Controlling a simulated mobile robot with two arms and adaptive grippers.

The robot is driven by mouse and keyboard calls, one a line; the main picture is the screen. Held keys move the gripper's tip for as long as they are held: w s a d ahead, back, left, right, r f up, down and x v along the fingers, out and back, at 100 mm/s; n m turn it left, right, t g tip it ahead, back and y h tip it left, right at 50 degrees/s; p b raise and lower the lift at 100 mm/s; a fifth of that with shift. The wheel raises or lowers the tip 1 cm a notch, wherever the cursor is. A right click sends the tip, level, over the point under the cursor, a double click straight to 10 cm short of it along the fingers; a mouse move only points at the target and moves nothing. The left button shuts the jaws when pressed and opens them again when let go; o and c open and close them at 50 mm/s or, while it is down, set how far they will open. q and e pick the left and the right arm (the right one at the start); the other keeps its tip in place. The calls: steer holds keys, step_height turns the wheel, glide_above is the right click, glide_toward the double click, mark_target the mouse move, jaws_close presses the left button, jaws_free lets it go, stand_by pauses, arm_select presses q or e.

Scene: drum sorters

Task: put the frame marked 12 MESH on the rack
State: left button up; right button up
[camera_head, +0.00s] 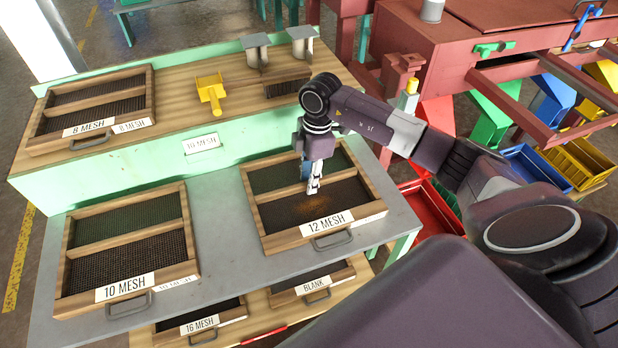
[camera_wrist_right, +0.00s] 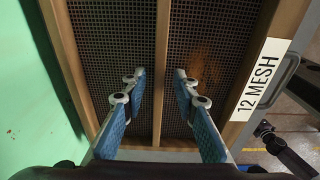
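The frame marked 12 MESH (camera_head: 285,213) is a wooden sieve frame with two dark mesh panels, a centre bar and a metal handle. It lies flat on the grey middle shelf (camera_head: 220,236), at the right. An orange-brown patch shows on its mesh. My right gripper (camera_head: 314,190) points down over the frame's middle. In the right wrist view its blue-padded fingers (camera_wrist_right: 160,92) are apart, one on each side of the centre bar (camera_wrist_right: 163,60), with nothing held. I cannot tell whether the fingertips touch the mesh. My left gripper is in neither view. I cannot tell which structure is the rack.
A 10 MESH frame (camera_head: 127,247) lies left on the same shelf. An 8 MESH frame (camera_head: 93,105), a yellow scoop (camera_head: 211,92) and a brush (camera_head: 287,84) sit on the upper tier. 16 MESH (camera_head: 200,322) and BLANK (camera_head: 312,284) frames lie below. Coloured bins stand at right.

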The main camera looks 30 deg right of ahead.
step_height(320, 180, up, 12)
steer(key=d+b, duration=0.1)
steer(key=b, duration=0.1)
steer(key=shift+s+b, duration=0.2)
steer(key=shift+b, duration=0.15)
steer(key=shift+f, duration=0.15)
